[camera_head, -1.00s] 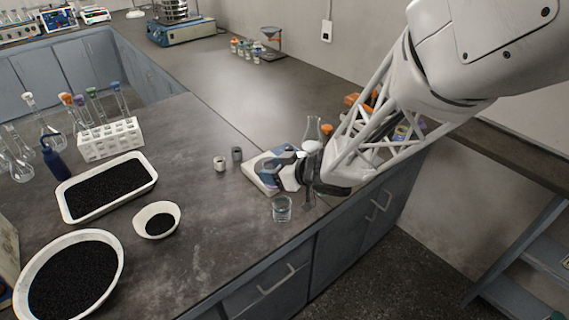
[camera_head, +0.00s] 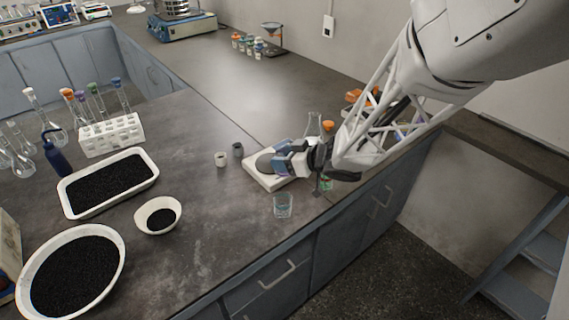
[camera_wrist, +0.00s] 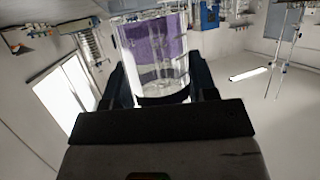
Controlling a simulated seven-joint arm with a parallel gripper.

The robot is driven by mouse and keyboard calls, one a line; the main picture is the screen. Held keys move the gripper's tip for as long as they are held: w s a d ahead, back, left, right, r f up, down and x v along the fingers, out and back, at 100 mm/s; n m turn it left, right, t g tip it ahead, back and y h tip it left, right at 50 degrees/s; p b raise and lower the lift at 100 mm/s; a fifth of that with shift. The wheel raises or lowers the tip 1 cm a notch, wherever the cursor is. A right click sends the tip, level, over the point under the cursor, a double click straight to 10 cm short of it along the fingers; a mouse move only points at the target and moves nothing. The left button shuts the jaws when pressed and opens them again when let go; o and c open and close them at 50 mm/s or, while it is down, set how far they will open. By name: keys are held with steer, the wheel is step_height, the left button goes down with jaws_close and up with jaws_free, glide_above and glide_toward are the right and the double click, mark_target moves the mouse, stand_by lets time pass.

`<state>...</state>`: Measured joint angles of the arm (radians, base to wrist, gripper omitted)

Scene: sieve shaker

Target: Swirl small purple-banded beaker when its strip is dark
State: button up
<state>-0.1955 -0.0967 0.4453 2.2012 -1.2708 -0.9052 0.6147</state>
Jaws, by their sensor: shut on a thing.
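A clear beaker with a purple band (camera_wrist: 150,42) fills the upper middle of the wrist view, between my gripper's two dark fingers (camera_wrist: 155,88). My gripper is shut on it. The beaker looks empty or holds clear contents; I cannot tell which. In the head view my gripper (camera_head: 285,160) is over the white-based plate device (camera_head: 263,181), pointing left. A bluish-purple patch at the fingers is the only sign of the beaker there. I cannot make out a strip or its shade.
A clear beaker with a greenish band (camera_head: 283,207) stands in front of the device. Two small cups, one white (camera_head: 221,159) and one grey (camera_head: 238,149), stand left of it. A clear flask (camera_head: 314,124) is behind my gripper. Black-filled trays lie left; the bench's front edge is close.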

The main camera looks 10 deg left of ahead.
steer(key=shift+r, duration=0.15)
steer(key=shift+r, duration=2.4)
steer(key=shift+a, duration=0.1)
